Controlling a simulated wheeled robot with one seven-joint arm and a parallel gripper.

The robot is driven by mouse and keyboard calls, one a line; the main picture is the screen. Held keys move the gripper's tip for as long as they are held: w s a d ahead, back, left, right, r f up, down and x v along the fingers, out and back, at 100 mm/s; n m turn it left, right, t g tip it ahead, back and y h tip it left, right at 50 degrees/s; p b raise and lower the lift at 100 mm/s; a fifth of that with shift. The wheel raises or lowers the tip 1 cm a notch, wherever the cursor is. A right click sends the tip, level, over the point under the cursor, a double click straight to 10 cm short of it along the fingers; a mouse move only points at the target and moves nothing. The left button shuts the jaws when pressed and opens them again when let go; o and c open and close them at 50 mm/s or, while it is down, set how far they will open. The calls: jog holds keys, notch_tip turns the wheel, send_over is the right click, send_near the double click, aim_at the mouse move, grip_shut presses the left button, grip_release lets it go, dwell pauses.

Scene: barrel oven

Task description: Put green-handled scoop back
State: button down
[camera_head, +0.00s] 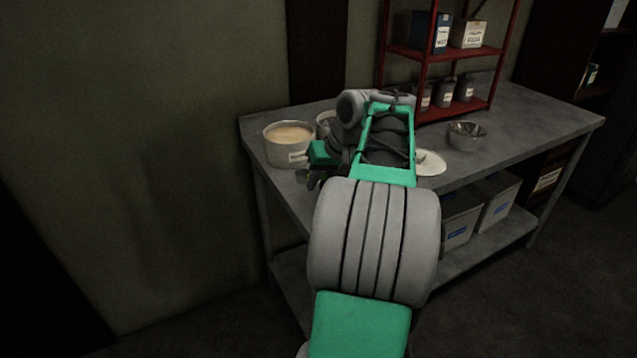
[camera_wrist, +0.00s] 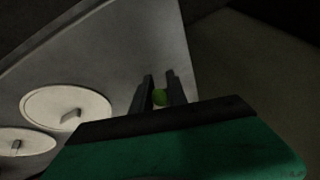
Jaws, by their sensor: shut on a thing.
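My gripper (camera_wrist: 160,94) is shut on the green-handled scoop. In the wrist view only a small round green part of the scoop (camera_wrist: 160,97) shows between the two dark fingers; the rest of it is hidden. In the head view my arm covers the middle of the table, and the gripper's end (camera_head: 312,178) shows at the table's left front edge, just in front of a round tub (camera_head: 290,148). The tub is filled with a pale tan material and stands open. The scoop cannot be made out in the head view.
A second container (camera_head: 324,121) is mostly hidden behind my arm. A pale round lid (camera_head: 430,163) and a metal bowl (camera_head: 466,136) lie on the grey table (camera_head: 510,133). A red shelf (camera_head: 470,112) stands at the back. Two round lids with handles (camera_wrist: 66,106) (camera_wrist: 22,143) show in the wrist view.

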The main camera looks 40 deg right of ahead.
jog(key=c, duration=1.3)
grip_release()
jog(key=shift+r, duration=0.3)
jog(key=p+v, duration=0.6)
jog(key=v, duration=0.6)
jog(key=w+a+f+n, duration=0.1)
jog(key=w+a+f, duration=0.15)
jog(key=a, duration=0.55)
jog(key=w+a+f+n+g+y, duration=0.1)
jog(key=a+f, duration=0.2)
jog(key=a, duration=0.5)
jog(key=w+a+f+n, duration=0.1)
jog(key=a+f, duration=0.2)
jog(key=a, duration=0.5)
jog(key=s+a+f+n+g+h, duration=0.1)
jog(key=s+a+f+n+g, duration=0.1)
jog(key=s+a+f, duration=0.7)
jog(key=shift+s+a+f+n+b, duration=0.3)
jog(key=shift+s+a+f+n, duration=0.1)
jog(key=shift+s+f, duration=0.3)
